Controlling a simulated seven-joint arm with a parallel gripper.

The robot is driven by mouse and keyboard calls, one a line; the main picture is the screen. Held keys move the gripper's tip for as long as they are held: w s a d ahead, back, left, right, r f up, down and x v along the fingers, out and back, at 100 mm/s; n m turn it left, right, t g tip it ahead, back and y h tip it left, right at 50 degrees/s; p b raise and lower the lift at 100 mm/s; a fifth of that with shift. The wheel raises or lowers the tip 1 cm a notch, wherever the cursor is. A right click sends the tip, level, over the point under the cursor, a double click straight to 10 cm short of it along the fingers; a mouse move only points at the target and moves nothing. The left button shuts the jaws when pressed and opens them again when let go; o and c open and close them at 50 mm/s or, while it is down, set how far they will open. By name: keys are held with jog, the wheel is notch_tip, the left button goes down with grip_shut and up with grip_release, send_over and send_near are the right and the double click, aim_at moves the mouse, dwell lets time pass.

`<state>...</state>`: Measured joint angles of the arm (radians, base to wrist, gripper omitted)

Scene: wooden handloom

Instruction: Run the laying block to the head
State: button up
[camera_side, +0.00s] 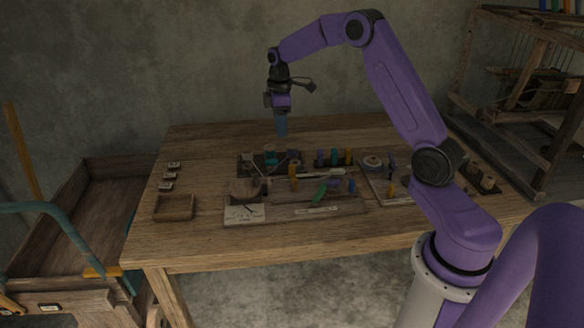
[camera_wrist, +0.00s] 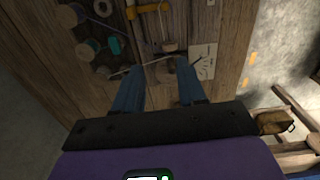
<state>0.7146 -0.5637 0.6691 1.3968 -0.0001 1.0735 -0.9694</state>
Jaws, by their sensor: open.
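I cannot tell for certain which piece is the laying block. A brown wooden block (camera_side: 243,188) sits behind a white card (camera_side: 244,213) at the left end of the work board in the side view. A small wooden piece (camera_wrist: 169,47) lies beyond my fingertips in the wrist view, beside the white card there (camera_wrist: 204,60); a rod or cord runs near it. No part is clearly marked as the head. My gripper (camera_side: 282,130) hangs well above the back of the table, pointing down. In the wrist view its two blue fingers (camera_wrist: 160,66) are apart with nothing between them.
Several spools stand on a dark board, including a teal one (camera_wrist: 114,45). An empty-looking wooden tray (camera_side: 175,208) is at left. The table's front left is clear. A loom frame (camera_side: 540,80) stands right.

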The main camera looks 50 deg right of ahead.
send_over(292, 167)
notch_tip(292, 167, down, 2)
jog(key=f, duration=1.7)
jog(key=shift+w+d+f, duration=0.2)
jog(key=shift+d+f, duration=0.05)
jog(key=shift+d, duration=0.05)
grip_shut()
